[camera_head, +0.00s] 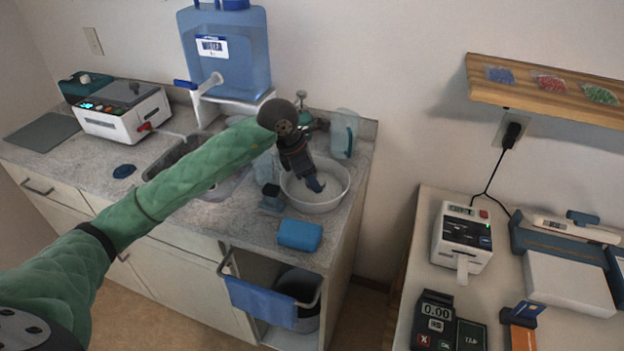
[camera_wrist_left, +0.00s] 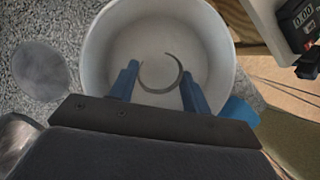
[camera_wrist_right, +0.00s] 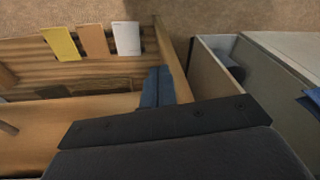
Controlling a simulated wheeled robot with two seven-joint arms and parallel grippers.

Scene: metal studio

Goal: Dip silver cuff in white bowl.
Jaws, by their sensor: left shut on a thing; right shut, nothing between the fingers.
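The white bowl (camera_head: 338,203) stands on the grey counter near its right end. My left gripper (camera_head: 315,185) reaches down into the bowl, its blue fingertips inside the rim. In the left wrist view the silver cuff (camera_wrist_left: 161,92), a thin open ring, is held between the fingertips (camera_wrist_left: 160,85) over the inside of the white bowl (camera_wrist_left: 98,60). Whether the cuff touches the bowl's bottom or any liquid is unclear. In the head view the cuff is not discernible. My right gripper (camera_wrist_right: 157,85) is shut and empty in the right wrist view, away from the bowl.
A blue sponge-like block (camera_head: 300,235) lies in front of the bowl. A clear pitcher (camera_head: 344,133) stands behind it. The sink (camera_head: 230,182) and a blue water container (camera_head: 228,60) are to the left. A second table (camera_head: 405,285) with devices is at right.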

